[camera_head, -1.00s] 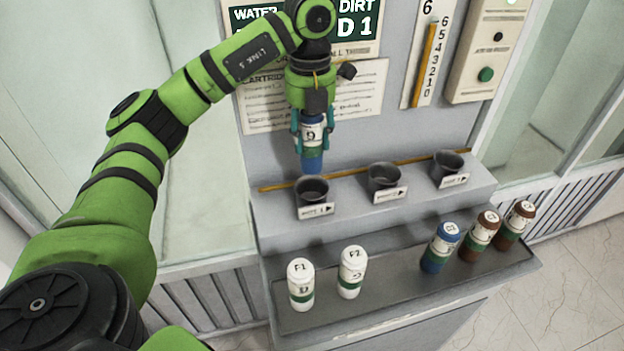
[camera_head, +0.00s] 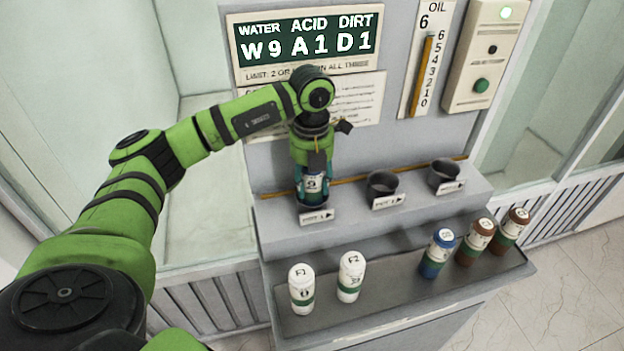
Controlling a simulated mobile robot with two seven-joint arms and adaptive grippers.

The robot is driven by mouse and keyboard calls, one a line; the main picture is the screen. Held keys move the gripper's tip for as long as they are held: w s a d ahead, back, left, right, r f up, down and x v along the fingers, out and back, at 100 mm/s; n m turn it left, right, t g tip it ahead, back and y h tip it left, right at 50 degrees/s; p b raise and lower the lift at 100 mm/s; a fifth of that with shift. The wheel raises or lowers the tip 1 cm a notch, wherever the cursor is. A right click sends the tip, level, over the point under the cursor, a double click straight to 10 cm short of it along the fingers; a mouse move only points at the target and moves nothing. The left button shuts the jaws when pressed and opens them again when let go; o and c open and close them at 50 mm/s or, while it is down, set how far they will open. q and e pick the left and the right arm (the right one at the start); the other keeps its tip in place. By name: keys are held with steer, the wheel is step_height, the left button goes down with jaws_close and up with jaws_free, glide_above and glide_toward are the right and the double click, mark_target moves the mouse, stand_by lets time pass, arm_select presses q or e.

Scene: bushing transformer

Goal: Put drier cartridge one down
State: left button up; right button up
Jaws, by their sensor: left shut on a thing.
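My left gripper (camera_head: 312,180) is shut on a blue drier cartridge (camera_head: 313,187) with a white label. The cartridge is upright, and its lower end is inside the leftmost dark cup (camera_head: 316,210) on the upper step. The cup's wall hides the cartridge's bottom, so I cannot tell whether it rests on the cup's floor. My right gripper does not show.
Two more dark cups, the middle (camera_head: 381,186) and the right (camera_head: 444,172), look empty. On the lower shelf (camera_head: 390,290) stand two white cartridges (camera_head: 350,276), a blue cartridge (camera_head: 437,254) and two brown cartridges (camera_head: 475,242). A sign (camera_head: 305,45) reads W9 A1 D1.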

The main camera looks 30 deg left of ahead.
arm_select(q)
steer(key=o, duration=1.2)
steer(key=shift+f, duration=0.1)
steer(key=shift+o, duration=0.6)
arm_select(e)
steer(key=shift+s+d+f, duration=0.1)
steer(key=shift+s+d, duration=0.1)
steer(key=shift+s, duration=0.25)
arm_select(q)
steer(key=shift+r, duration=0.45)
step_height(320, 180, up, 7)
steer(key=b, duration=0.2)
steer(key=shift+b, duration=0.4)
step_height(320, 180, up, 3)
steer(key=shift+f+p, duration=0.1)
steer(key=shift+p, duration=0.3)
steer(key=shift+r, duration=0.85)
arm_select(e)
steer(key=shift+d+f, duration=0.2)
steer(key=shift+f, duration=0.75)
